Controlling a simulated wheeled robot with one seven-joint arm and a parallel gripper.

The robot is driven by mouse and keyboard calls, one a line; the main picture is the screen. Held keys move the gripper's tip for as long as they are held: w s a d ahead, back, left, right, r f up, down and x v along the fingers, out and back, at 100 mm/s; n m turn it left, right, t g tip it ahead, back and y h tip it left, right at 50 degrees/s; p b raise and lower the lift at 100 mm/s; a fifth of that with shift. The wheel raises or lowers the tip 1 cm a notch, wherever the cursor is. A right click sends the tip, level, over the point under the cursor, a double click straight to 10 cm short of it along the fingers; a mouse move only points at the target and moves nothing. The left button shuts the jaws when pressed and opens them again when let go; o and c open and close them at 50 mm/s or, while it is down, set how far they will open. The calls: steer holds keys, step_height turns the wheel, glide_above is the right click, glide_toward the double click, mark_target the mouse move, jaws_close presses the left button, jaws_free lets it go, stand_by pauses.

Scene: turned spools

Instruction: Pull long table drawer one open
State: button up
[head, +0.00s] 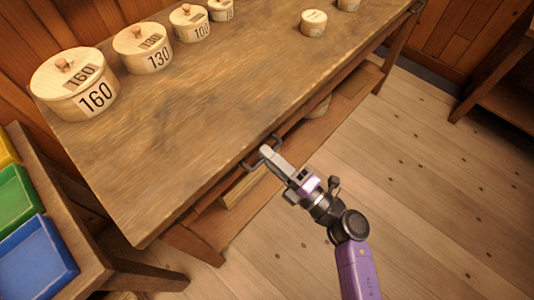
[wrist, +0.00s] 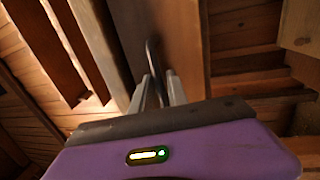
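The long table (head: 190,110) has a wooden drawer front along its near long side, under the top. A dark bar handle (head: 248,167) sits on that front, near the middle of the edge. My gripper (head: 268,153) is at the handle. In the wrist view, the dark handle (wrist: 152,58) runs between my two grey fingertips (wrist: 159,82), with a small gap visible beside it. The fingers look open around the bar, not closed on it. The drawer looks shut or nearly so; the fingers hide part of the handle.
Lidded round boxes marked 160 (head: 62,98), 130 (head: 150,60) and others stand along the table's back. A small round box (head: 313,22) stands at the far end. A lower shelf (head: 222,215) runs beneath. Coloured bins (head: 35,255) are at left. The plank floor (head: 400,150) at right is clear.

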steer(key=shift+w+a, duration=0.2)
steer(key=shift+a, duration=0.1)
steer(key=shift+r, duration=0.1)
jaws_close()
stand_by(1.2)
